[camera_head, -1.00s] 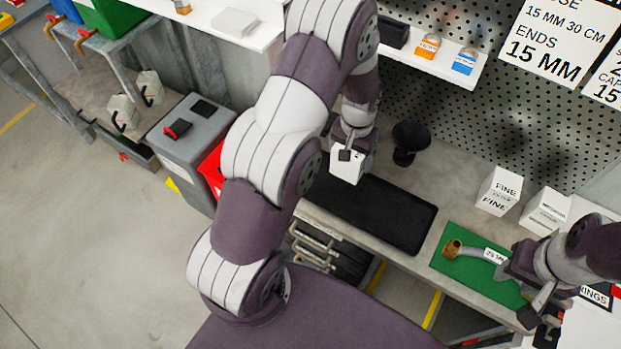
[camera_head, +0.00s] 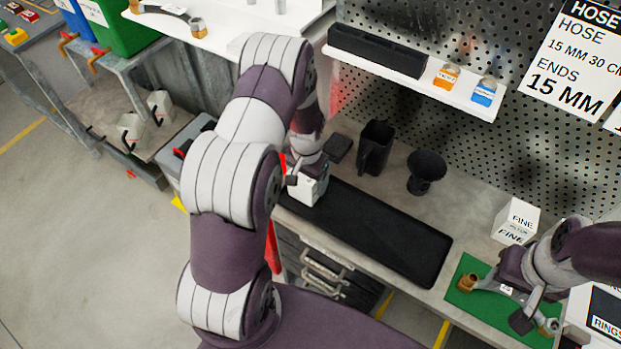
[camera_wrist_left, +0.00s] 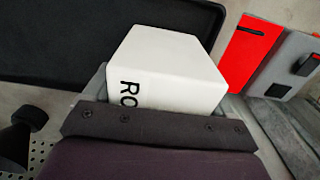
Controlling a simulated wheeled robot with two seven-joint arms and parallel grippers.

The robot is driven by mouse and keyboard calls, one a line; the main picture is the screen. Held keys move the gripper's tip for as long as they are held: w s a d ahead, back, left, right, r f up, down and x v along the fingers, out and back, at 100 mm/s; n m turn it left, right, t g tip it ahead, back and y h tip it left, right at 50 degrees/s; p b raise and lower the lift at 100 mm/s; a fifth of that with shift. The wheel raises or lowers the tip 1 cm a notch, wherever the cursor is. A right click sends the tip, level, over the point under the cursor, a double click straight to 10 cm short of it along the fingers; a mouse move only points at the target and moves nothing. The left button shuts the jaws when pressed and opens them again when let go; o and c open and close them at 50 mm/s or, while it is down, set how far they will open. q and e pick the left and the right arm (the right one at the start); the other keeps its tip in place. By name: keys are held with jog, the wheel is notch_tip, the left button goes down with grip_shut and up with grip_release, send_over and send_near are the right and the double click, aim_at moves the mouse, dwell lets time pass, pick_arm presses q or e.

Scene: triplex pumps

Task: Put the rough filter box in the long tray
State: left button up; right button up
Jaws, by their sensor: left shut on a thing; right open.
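The rough filter box (camera_head: 309,189) is white, with the letters "RO" showing on it in the left wrist view (camera_wrist_left: 165,65). My left gripper (camera_head: 307,170) is shut on it. In the head view the box overlaps the left end of the long tray (camera_head: 390,238), a shallow black tray on the bench. I cannot tell whether the box touches the tray. In the left wrist view the tray (camera_wrist_left: 60,45) lies behind and left of the box.
A shelf (camera_head: 455,92) with small orange and blue items hangs above. The tray's middle and right are clear.

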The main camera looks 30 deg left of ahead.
pick_arm(q)
jog(key=shift+d, duration=0.1)
jog(key=shift+f, duration=0.25)
jog(key=o, duration=1.1)
jog(key=shift+r, duration=0.15)
jog(key=r, duration=0.4)
jog(key=r+b, duration=0.1)
jog(key=r, duration=0.3)
jog(key=r+b, duration=0.1)
jog(key=r, duration=0.3)
jog(key=shift+s+d+r, duration=0.25)
jog(key=shift+s+d, duration=0.1)
jog(key=shift+d, duration=0.05)
jog(key=shift+n+t, duration=0.3)
jog(key=shift+t, duration=0.4)
jog(key=s+d+r, duration=0.1)
jog(key=s+d, duration=0.1)
jog(key=s, duration=0.2)
jog(key=s+d+r, duration=0.1)
jog(key=s+d, duration=0.2)
jog(key=s, duration=0.1)
jog(key=s+d+r, duration=0.2)
jog(key=s+d, duration=0.1)
jog(key=s, duration=0.2)
jog(key=shift+d, duration=0.2)
